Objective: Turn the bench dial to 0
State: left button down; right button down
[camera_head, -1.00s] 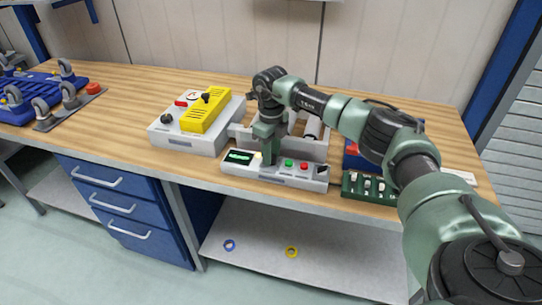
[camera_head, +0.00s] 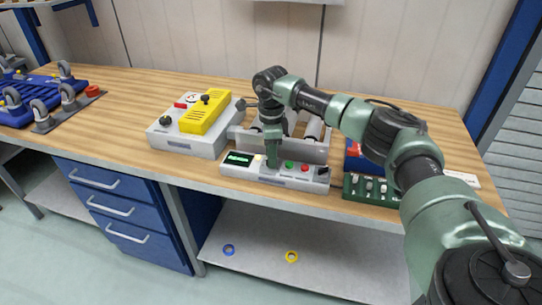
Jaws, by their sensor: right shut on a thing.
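A long grey bench panel (camera_head: 270,176) lies at the front edge of the wooden bench. It has a green-lit display (camera_head: 238,158) at its left, a green button (camera_head: 289,164), a red button (camera_head: 304,167) and a black knob (camera_head: 323,171) at its right end. My right gripper (camera_head: 271,160) points down onto the panel between the display and the green button. It is shut on what seems to be the bench dial, which the fingers hide. I cannot read the dial's setting or the display. My left gripper is not in view.
A grey box (camera_head: 183,141) with a yellow cover (camera_head: 204,110) stands left of the panel. A grey cradle (camera_head: 305,150) stands right behind my gripper. A green switch block (camera_head: 369,189) sits to the right. Blue trays with casters lie far left.

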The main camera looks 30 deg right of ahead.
dwell(0.3)
jog(key=c, duration=1.1)
grip_release()
jog(key=shift+r, duration=0.1)
notch_tip(320, 180, up, 8)
jog(key=shift+f+b, duration=0.15)
jog(key=shift+b, duration=0.5)
